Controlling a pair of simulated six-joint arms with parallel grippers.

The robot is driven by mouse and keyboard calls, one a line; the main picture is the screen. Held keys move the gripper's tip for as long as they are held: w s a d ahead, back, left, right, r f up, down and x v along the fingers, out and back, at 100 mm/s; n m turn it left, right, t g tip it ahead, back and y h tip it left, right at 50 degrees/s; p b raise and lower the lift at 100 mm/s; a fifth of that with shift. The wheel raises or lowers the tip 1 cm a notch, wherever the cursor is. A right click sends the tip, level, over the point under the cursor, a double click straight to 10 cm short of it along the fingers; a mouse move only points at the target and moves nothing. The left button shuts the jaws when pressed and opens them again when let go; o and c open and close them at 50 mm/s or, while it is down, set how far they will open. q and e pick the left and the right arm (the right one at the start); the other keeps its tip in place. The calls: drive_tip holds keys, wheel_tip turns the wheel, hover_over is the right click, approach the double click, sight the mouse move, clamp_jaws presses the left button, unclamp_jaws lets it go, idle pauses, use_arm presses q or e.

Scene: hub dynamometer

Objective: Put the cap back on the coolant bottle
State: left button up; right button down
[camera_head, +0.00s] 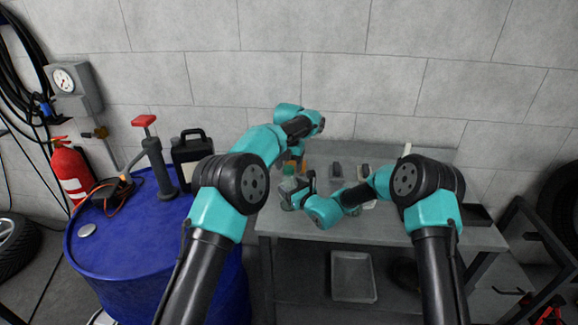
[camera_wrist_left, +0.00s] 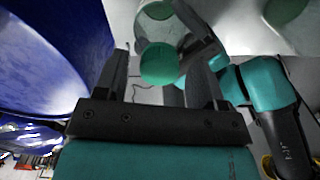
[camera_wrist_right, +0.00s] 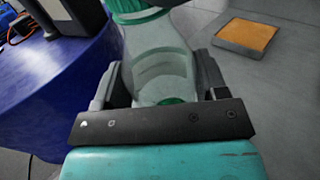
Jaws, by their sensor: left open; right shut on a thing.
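The coolant bottle (camera_wrist_right: 160,62) is a translucent, pale bottle, held upright in my right gripper (camera_wrist_right: 162,88), which is shut on its body. It also shows in the head view (camera_head: 289,186) at the left end of the bench. The green cap (camera_head: 288,168) is at the bottle's top. In the right wrist view the cap (camera_wrist_right: 138,10) is cut by the upper edge; I cannot tell if it is fully seated. My left gripper (camera_wrist_left: 160,75) is open, and a round green face (camera_wrist_left: 159,63), apparently the cap, lies between its fingers without visible contact.
A blue drum (camera_head: 115,240) stands left of the grey bench (camera_head: 350,228), carrying a black jug (camera_head: 192,150) and a red-handled pump (camera_head: 155,160). An orange pad (camera_wrist_right: 246,37) lies on the bench near the bottle. Small items stand at the bench's back. Its front is clear.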

use_arm(q)
drive_tip(key=shift+r, duration=2.25)
drive_tip(key=shift+n, duration=0.3)
drive_tip(key=shift+c, duration=0.3)
